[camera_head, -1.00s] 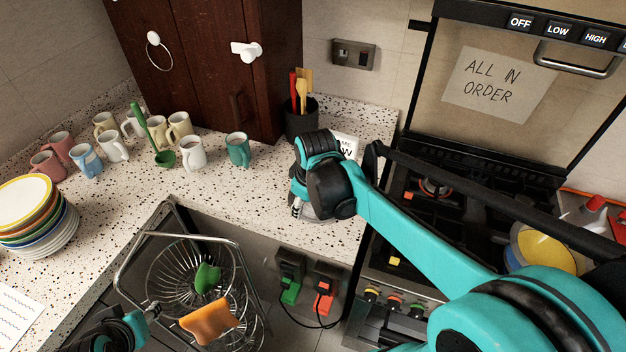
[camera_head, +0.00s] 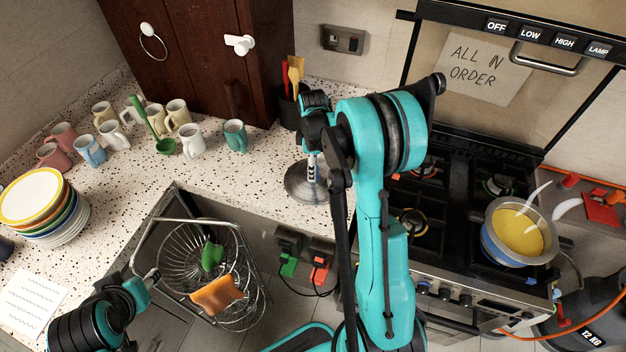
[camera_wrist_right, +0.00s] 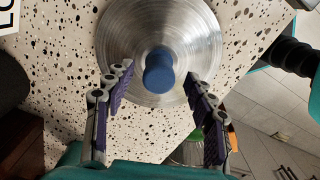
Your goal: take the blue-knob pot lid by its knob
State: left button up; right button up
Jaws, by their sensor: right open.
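The pot lid is a round brushed-metal disc (camera_head: 296,187) lying on the speckled counter near its front edge. In the right wrist view the lid (camera_wrist_right: 125,35) fills the upper middle, with its blue knob (camera_wrist_right: 159,72) standing up from the centre. My right gripper (camera_wrist_right: 158,82) is open, with one finger on each side of the knob and gaps between. In the head view my right gripper (camera_head: 313,168) is above the lid and hides most of the knob. My left gripper (camera_head: 152,277) is at the lower left, by the wire basket; its jaws are too small to read.
A utensil holder (camera_head: 289,113) stands behind the lid. Several mugs (camera_head: 191,141) and stacked plates (camera_head: 32,197) are to the left. A wire basket (camera_head: 178,240) holds sponges in front. A blue pot (camera_head: 497,246) with yellow contents sits on the stove at right.

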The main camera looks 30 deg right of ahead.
notch_tip(320, 180, down, 3)
jog(key=shift+w+f, duration=0.1)
jog(key=shift+c, duration=0.4)
grip_shut()
jog(key=shift+r, duration=0.65)
jog(key=r, duration=0.2)
jog(key=s+r, duration=0.1)
jog(key=r, duration=0.1)
jog(key=shift+p, duration=0.4)
jog(key=s+d+r+p, duration=0.1)
jog(key=s+r, duration=0.5)
jog(key=s, duration=0.4)
jog(key=shift+s+d, duration=0.35)
jog(key=shift+s, duration=0.05)
